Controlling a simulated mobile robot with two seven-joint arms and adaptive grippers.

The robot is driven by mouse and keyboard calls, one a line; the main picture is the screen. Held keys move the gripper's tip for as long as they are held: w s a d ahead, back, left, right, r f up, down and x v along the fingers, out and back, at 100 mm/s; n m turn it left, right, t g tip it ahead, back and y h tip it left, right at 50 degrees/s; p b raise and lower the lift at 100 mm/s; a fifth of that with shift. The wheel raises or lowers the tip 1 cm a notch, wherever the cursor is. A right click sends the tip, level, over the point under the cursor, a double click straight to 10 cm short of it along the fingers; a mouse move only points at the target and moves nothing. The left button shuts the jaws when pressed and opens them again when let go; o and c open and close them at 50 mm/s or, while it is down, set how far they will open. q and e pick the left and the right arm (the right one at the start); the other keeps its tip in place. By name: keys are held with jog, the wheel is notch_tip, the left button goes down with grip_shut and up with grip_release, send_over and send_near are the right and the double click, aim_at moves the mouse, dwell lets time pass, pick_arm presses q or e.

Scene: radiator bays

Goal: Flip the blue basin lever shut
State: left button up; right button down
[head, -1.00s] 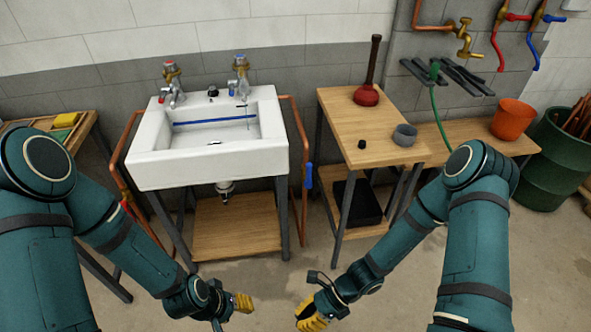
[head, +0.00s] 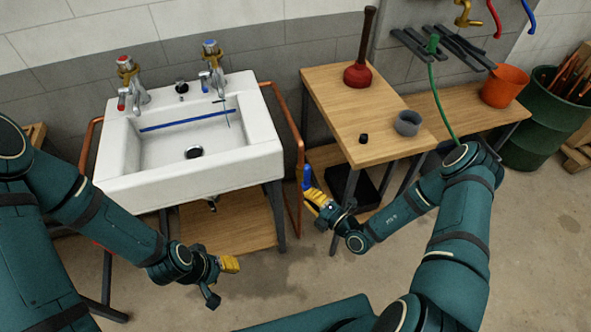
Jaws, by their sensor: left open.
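The blue basin lever (head: 306,176) is on the copper pipe (head: 300,150) at the right side of the white basin (head: 190,175). It looks roughly upright, and its lower part is hidden behind my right gripper. My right gripper (head: 312,198), with yellow fingers, is at the lever's lower end in the picture. I cannot tell whether it touches the lever or whether its fingers are apart. My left gripper (head: 230,265) is open and empty over the floor in front of the basin stand, well away from the lever.
A wooden table (head: 365,115) right of the lever holds a plunger (head: 359,72), a grey cup (head: 408,123) and a small black knob. A basin stand leg (head: 276,215) is close left of the lever. Open floor (head: 270,290) lies in front.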

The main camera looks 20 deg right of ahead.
aim_at(307, 178)
jog(key=shift+s, duration=0.15)
jog(key=b+x, duration=0.1)
jog(key=x, duration=0.8)
jog(key=shift+w+a+b, duration=0.2)
jog(key=shift+b, duration=0.1)
jog(key=shift+d, duration=1.9)
jog(key=shift+d+b, duration=0.15)
jog(key=shift+b, duration=0.2)
